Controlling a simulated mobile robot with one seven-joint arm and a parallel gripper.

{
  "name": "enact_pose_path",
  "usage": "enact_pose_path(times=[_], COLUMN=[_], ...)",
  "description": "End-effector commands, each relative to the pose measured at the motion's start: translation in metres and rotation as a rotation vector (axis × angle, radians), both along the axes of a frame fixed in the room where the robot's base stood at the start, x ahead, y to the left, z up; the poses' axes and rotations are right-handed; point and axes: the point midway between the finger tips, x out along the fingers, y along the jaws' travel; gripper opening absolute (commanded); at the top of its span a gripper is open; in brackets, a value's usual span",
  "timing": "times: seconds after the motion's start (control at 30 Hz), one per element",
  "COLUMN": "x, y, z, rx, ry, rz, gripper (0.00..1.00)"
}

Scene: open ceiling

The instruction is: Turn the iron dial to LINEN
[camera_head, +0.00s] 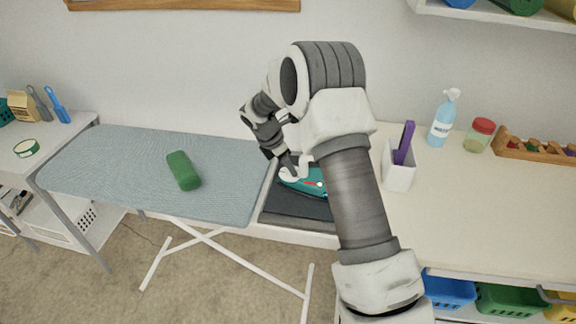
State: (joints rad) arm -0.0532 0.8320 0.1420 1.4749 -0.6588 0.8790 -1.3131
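The teal iron (296,184) lies on a dark rest pad (288,205) at the right end of the ironing board, partly hidden behind my arm. A pale patch with a small red mark shows on the iron beside my arm. It is too small to tell whether it is the dial or what it reads. My gripper (292,171) points down at the iron's left part, very close to it. I cannot tell whether it touches the iron. Its fingers are too small and overlapped to tell whether they are open.
A green roll (183,171) lies on the blue-grey ironing board (120,165). Right of my arm, a white holder (399,176) with a purple item, a spray bottle (440,122) and a red-lidded jar (479,135) stand on the counter (470,210). The front counter is clear.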

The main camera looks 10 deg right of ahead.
Motion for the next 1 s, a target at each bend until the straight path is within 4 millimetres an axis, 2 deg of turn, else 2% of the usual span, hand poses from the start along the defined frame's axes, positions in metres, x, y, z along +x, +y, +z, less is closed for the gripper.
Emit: enact_pose_path(times=[0.03, 0.17, 0.2, 0.67, 1.0], x=[-0.0001, -0.0001, -0.0002, 0.0007, 0.0037], y=[0.0, 0.0001, 0.0001, 0.0008, 0.0013], z=[0.0001, 0.0001, 0.0001, 0.0005, 0.0009], rx=[0.0, 0.0, 0.0, -0.001, 0.0], ry=[0.0, 0.001, 0.001, 0.003, 0.001], rz=[0.0, 0.0, 0.0, -0.082, -0.355], gripper=[0.27, 0.03, 0.0, 0.0, 0.0])
